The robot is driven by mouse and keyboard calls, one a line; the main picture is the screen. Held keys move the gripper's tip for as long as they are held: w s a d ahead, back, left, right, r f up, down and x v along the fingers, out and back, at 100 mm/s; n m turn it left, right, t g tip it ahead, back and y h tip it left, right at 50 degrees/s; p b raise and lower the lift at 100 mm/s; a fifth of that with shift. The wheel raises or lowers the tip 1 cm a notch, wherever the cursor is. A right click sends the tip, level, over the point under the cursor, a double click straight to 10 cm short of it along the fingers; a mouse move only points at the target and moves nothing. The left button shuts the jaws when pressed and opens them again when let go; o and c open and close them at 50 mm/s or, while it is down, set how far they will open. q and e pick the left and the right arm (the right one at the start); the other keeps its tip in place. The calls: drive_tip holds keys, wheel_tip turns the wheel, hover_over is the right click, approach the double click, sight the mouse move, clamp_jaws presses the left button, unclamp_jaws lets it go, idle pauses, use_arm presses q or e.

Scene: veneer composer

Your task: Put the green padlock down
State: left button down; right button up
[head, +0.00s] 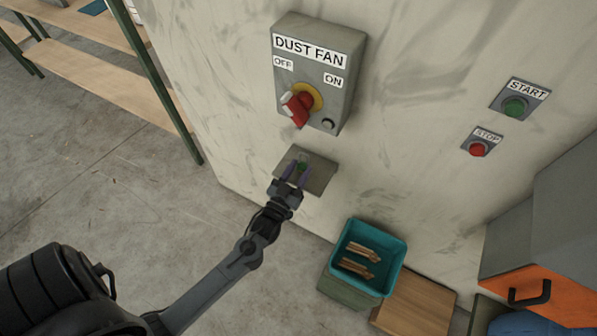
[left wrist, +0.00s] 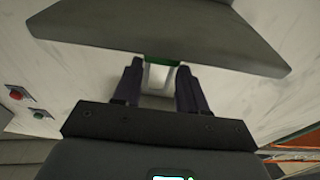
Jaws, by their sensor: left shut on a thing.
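The green padlock (head: 302,166) is small and partly hidden between the purple fingers of my left gripper (head: 296,174). My left gripper is shut on it at the small grey shelf (head: 322,175) on the wall. In the left wrist view the padlock's green body (left wrist: 162,60) shows between the fingertips (left wrist: 158,72), with a pale shackle towards the gripper, and the shelf (left wrist: 160,25) lies just beyond. I cannot tell whether the padlock touches the shelf. My right gripper is in neither view.
The grey dust fan switch box (head: 318,75) with a red handle (head: 297,107) is above the shelf. A teal bin (head: 395,255) holding wooden pieces stands lower right. Start (head: 514,107) and stop (head: 477,149) buttons are on the wall at right.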

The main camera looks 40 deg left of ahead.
use_arm(q)
drive_tip(key=shift+f, duration=0.1)
drive_tip(key=c, duration=0.6)
unclamp_jaws()
